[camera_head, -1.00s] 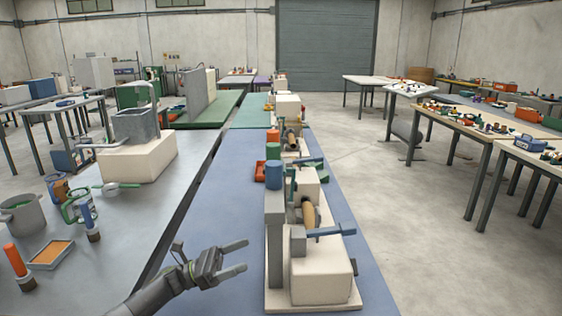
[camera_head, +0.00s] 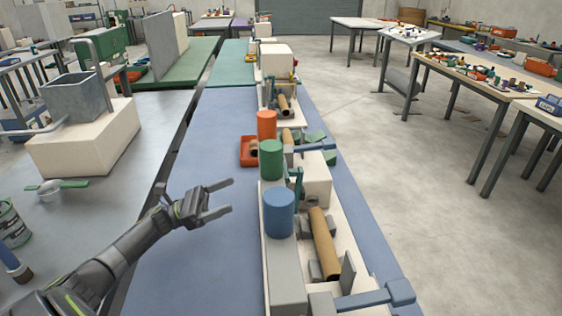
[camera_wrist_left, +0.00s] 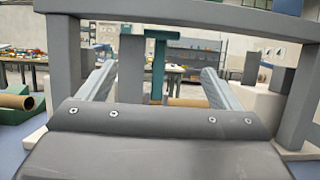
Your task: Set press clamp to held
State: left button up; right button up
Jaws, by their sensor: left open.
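The spiral winder (camera_head: 283,285) stands on the blue table, with blue (camera_head: 279,213), green (camera_head: 271,159) and red (camera_head: 267,124) cylinders along its left side. A brown tube (camera_head: 323,243) lies on it. A blue-grey lever (camera_head: 372,298) sticks out to the right at its near end. A teal upright (camera_head: 299,184) stands behind the blue cylinder; a teal T-shaped post (camera_wrist_left: 158,65) shows in the left wrist view. I cannot tell which part is the press clamp. My left gripper (camera_head: 230,197) is open and empty, left of the winder, apart from it. My right gripper is not in view.
A grey bench (camera_head: 115,245) on the left holds a white block with a grey hopper (camera_head: 75,97) and a green-handled scoop (camera_head: 52,188). A red tray (camera_head: 248,152) sits beside the winder.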

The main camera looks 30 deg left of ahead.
aim_at(285, 170)
pick_arm(q)
jog(key=p+x, duration=0.3)
jog(key=x, duration=0.5)
jog(key=p+x, duration=0.4)
jog(key=x, duration=0.5)
jog(key=shift+s+r, duration=0.15)
jog(key=shift+r, duration=0.1)
jog(key=shift+d, duration=0.1)
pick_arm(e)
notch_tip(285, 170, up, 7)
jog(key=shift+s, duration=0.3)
